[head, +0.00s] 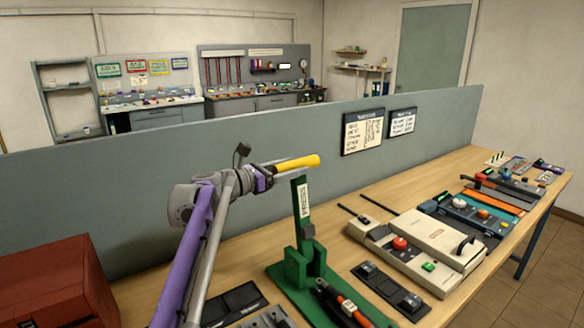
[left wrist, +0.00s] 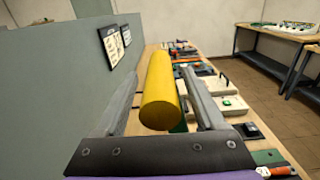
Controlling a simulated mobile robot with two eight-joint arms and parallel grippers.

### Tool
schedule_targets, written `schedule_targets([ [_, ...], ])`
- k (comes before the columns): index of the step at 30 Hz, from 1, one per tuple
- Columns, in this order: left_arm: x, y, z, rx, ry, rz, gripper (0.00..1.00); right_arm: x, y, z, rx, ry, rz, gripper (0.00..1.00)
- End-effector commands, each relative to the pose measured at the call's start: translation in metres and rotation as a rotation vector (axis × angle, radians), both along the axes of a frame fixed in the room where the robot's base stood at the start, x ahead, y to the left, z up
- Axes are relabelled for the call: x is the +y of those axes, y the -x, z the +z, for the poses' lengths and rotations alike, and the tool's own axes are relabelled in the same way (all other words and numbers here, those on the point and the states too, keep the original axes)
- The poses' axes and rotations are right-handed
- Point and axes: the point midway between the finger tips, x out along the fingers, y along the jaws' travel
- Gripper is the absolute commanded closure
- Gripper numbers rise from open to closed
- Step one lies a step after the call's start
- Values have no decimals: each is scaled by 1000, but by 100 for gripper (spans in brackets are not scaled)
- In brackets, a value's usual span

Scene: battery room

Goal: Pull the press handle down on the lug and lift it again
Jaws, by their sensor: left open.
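The press (head: 302,212) stands on the bench with a green base, a green column and a white PRESS label. My left gripper (head: 272,172) is at the handle's left part. I cannot make out the lug. My right gripper is not in view.
Red-and-black pliers (head: 342,306) lie on the press base. A beige device (head: 430,240) with a red button and a dark plate (head: 390,292) are to the right. A red box (head: 58,297) stands at left. A grey partition (head: 250,140) runs behind the bench.

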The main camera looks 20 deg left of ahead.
Motion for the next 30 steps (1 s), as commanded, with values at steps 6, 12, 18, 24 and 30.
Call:
schedule_targets([
  [6,-2,-2,0,0,0,0,28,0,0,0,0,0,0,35],
  [12,-1,-2,0,0,0,-1,50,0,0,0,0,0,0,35],
  [18,-1,-1,0,0,0,-1,86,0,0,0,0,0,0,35],
  [24,-1,-1,0,1,-1,-1,100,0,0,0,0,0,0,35],
  [30,-1,-1,0,0,-1,-1,100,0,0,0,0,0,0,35],
])
